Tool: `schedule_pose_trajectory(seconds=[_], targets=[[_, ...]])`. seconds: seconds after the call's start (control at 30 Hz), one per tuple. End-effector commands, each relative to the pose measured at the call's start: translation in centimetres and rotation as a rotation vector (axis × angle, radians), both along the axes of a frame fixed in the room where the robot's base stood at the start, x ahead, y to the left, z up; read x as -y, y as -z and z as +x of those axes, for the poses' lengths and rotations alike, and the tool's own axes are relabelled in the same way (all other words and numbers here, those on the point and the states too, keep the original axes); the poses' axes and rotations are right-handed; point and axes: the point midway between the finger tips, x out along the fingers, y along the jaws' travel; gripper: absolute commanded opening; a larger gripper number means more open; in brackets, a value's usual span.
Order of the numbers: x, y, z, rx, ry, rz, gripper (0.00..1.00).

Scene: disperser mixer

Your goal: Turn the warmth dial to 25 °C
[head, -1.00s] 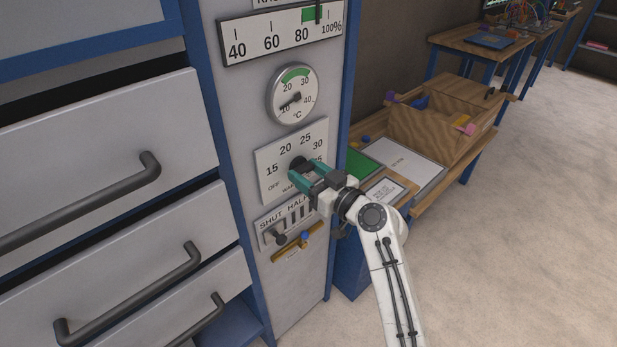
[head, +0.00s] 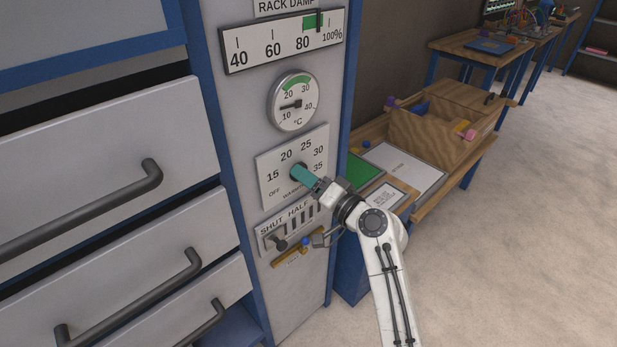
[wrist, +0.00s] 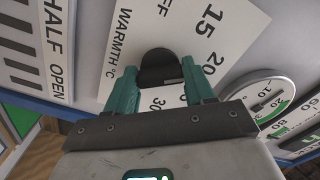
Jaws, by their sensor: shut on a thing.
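The warmth dial's dark round knob (wrist: 158,66) sits on a white plate (head: 265,177) marked OFF, 15, 20, 25, 30 and 35. My gripper (head: 301,172) has its teal fingers on either side of the knob, shut on it. In the wrist view the gripper (wrist: 160,76) holds the knob between both fingers. A pale mark shows low on the knob, but I cannot tell exactly which number it faces. The round °C gauge (head: 292,101) above has a green band around 20 to 30. Its needle points left, between 10 and 20, below the band.
Below the dial are a SHUT/HALF/OPEN slider plate (head: 268,235) and a brass-coloured bar (head: 290,257). Drawers with dark handles (head: 150,175) stand at left. A wooden bench (head: 460,160) stands at right. A RACK DAMP scale (head: 283,42) is above.

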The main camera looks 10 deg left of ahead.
Motion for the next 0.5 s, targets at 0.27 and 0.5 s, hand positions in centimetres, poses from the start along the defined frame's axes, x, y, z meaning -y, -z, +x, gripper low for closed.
schedule_pose_trajectory(seconds=[0.27,0.5], targets=[[0.09,-0.14,0.01,-0.210,0.002,0.160,0.23],[0.06,-0.21,-0.02,-0.388,0.003,0.300,0.23]])
